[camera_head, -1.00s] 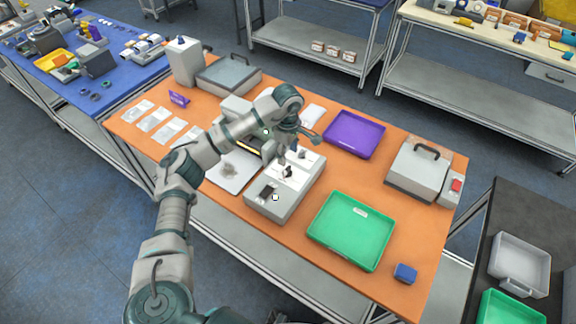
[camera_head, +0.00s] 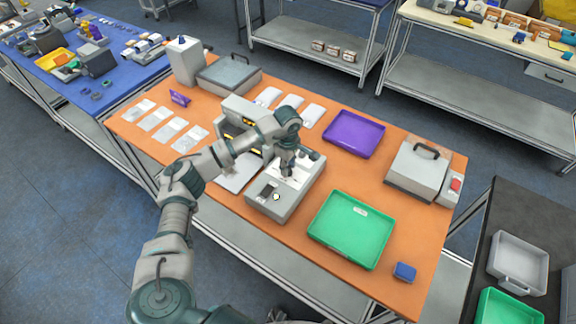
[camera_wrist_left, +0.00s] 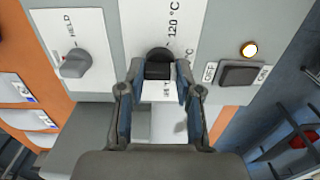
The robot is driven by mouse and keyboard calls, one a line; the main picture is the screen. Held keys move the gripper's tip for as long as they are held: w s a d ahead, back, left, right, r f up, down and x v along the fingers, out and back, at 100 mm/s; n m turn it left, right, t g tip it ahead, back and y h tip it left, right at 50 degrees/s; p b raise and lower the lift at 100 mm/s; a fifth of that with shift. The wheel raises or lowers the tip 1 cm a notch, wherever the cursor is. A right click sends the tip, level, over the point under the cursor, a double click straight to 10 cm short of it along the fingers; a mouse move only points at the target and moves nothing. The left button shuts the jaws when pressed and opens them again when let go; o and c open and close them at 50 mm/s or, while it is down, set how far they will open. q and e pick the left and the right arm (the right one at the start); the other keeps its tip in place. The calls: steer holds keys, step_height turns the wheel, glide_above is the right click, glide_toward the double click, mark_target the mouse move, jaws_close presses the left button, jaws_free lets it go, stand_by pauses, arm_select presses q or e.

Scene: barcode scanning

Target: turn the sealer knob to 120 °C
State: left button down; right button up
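The sealer (camera_head: 262,203) is a pale grey box on the orange table, with white label plates on top. In the left wrist view its black knob (camera_wrist_left: 158,62) sits below the "120 °C" label, which reads sideways. My left gripper (camera_head: 286,172) points down over the sealer. In the wrist view its two fingers (camera_wrist_left: 158,92) stand apart on either side of the knob, with gaps showing; contact cannot be told. The knob's pointer mark is not clear, and part of its scale is hidden by the fingers. My right gripper is not in view.
A second, grey knob (camera_wrist_left: 76,62) is at left on the sealer. At right are an on/off rocker switch (camera_wrist_left: 241,74) and a lit yellow lamp (camera_wrist_left: 249,49). A green tray (camera_head: 318,235) and purple tray (camera_head: 332,138) stand close by on the table.

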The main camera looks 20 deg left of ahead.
arm_select(q)
steer(key=shift+n, duration=0.4)
steer(key=n, duration=0.6)
steer(key=shift+n, duration=0.3)
steer(key=n, duration=0.6)
steer(key=shift+p, duration=0.3)
steer(key=shift+w+r+n, duration=0.1)
steer(key=shift+n, duration=0.3)
steer(key=c, duration=0.9)
jaws_free()
steer(key=shift+o, duration=0.6)
